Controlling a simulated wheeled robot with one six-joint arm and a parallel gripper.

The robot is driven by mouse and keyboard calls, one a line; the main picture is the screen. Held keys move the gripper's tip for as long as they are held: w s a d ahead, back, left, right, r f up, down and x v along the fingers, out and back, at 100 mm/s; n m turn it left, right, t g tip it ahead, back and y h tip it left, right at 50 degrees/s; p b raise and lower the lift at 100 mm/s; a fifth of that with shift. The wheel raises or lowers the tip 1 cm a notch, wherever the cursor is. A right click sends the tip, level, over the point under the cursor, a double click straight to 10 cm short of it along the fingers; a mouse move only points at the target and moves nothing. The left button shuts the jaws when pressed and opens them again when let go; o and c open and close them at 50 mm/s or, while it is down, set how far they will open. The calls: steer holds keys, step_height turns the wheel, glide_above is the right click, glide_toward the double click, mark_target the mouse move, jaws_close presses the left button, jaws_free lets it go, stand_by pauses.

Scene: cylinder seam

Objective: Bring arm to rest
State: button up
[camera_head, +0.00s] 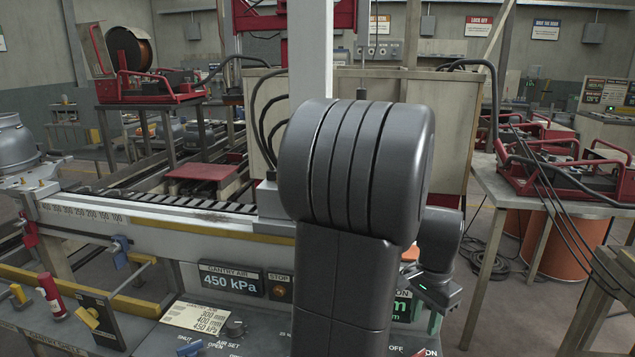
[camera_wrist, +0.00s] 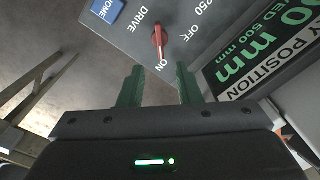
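My arm rises in the middle of the head view as thick dark grey links and hides part of the control panel. My gripper shows in the wrist view (camera_wrist: 159,82), its two green fingers apart with nothing between them. A red drive knob (camera_wrist: 158,42) on the grey panel lies just beyond the fingertips. Its lower end lies towards the word ON. I see no contact with it.
The panel has a pressure display reading 450 kPa (camera_head: 231,281), a stop button (camera_head: 280,286) and a blue HOME button (camera_wrist: 108,10). A green position display (camera_wrist: 255,50) is close on the right. A table with red frames (camera_head: 570,165) stands right. Open floor shows at lower right.

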mark_target(416, 355)
step_height(416, 355, down, 10)
steer(key=shift+f, duration=0.1)
stand_by(0.5)
step_height(416, 355, up, 14)
step_height(416, 355, down, 14)
steer(key=shift+r, duration=0.1)
steer(key=n+p, duration=0.1)
steer(key=n, duration=0.4)
steer(key=shift+n+p, duration=0.55)
steer(key=shift+n, duration=2.15)
